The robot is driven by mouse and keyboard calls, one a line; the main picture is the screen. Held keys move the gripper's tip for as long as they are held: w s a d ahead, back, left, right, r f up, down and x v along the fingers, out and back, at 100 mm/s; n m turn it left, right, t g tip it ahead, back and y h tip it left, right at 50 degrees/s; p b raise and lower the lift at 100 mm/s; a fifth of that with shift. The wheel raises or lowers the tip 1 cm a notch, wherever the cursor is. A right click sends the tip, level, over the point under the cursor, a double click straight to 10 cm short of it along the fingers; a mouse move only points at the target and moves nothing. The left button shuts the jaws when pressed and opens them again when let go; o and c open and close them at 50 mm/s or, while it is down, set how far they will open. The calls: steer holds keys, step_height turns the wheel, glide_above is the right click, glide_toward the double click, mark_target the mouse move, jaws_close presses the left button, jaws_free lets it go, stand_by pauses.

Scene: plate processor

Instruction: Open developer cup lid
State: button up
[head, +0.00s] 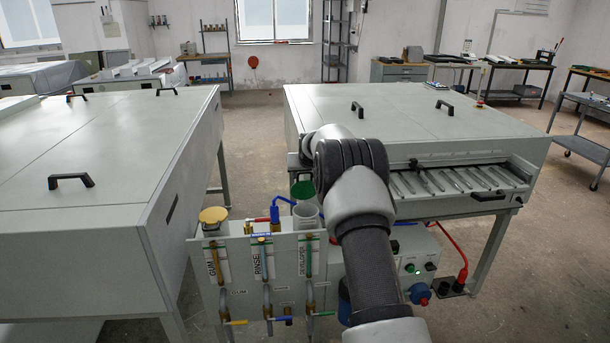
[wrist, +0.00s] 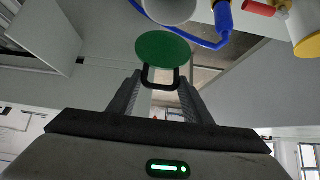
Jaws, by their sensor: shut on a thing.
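The green developer cup lid (head: 303,189) shows in the head view just behind and above the developer cup (head: 307,217), whose mouth appears uncovered. In the wrist view the lid (wrist: 163,48) is a green disc with a black loop handle (wrist: 160,84). My gripper (wrist: 160,82) is shut on this handle, one finger on each side. The white cup (wrist: 168,8) shows at the top edge of the wrist view, close to the lid.
The panel (head: 235,285) below the cup carries valves and hoses. A yellow-lidded gum cup (head: 213,214) stands at left, and a blue hose fitting (head: 275,210) is close to the developer cup. A large grey machine (head: 440,115) stands at right, another cabinet (head: 90,150) at left.

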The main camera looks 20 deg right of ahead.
steer(key=shift+w+r, duration=0.15)
steer(key=shift+r, duration=0.15)
steer(key=o, duration=1.5)
steer(key=shift+f, duration=0.15)
steer(key=b+v, duration=0.1)
steer(key=v, duration=1.6)
steer(key=shift+s, duration=0.25)
